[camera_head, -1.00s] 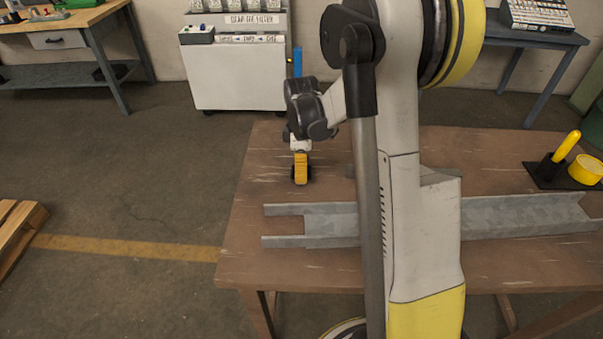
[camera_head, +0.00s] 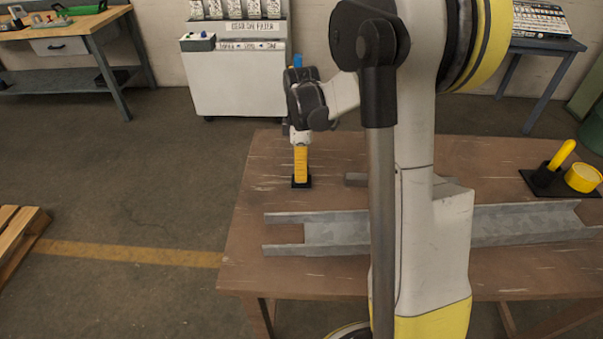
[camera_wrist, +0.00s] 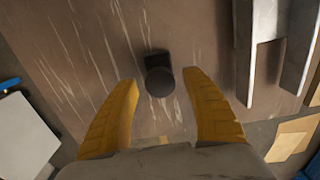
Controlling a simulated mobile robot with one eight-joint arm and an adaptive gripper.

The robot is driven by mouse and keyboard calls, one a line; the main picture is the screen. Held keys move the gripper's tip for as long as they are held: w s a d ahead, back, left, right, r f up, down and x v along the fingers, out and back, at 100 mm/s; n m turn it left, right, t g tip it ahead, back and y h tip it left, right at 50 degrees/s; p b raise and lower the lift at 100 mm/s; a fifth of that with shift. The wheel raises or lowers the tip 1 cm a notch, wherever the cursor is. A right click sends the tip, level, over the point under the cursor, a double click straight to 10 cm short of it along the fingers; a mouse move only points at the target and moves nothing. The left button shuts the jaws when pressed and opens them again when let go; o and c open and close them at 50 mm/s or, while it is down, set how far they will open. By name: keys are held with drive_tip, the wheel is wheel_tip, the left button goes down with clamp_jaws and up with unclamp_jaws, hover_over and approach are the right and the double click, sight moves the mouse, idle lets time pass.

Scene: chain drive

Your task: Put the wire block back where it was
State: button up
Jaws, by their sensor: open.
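A small dark piece (camera_wrist: 159,76) stands on the brown table, with a squarish part and a rounder part nearer the camera. It looks like the wire block, though no wire can be made out. In the head view its black foot (camera_head: 301,182) shows just below the yellow fingers. My gripper (camera_wrist: 163,82) is open, with its two yellow fingers spread left and right of the dark piece. Clear table shows between each finger and the piece, with no contact visible. In the head view my gripper (camera_head: 301,175) points down over the table's left part.
A long grey metal channel (camera_head: 335,232) lies across the table, with a short grey bar (camera_head: 356,180) behind it, partly hidden by my arm. A black board (camera_head: 575,190) with a yellow handle and yellow ring sits at the right. The table left of my gripper is clear.

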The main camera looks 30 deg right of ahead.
wheel_tip(320, 180, up, 7)
drive_tip(key=shift+a+f+p, duration=0.1)
drive_tip(key=shift+p, duration=0.75)
drive_tip(key=s+a+r+m+t, duration=0.4)
drive_tip(key=s+a+r+m, duration=0.1)
drive_tip(key=s+a+r, duration=0.4)
drive_tip(key=s+a+m+t, duration=0.3)
drive_tip(key=s+a+m, duration=0.3)
drive_tip(key=s, duration=0.3)
drive_tip(key=shift+a+f, duration=0.15)
drive_tip(key=shift+f, duration=0.2)
drive_tip(key=shift+w, duration=0.1)
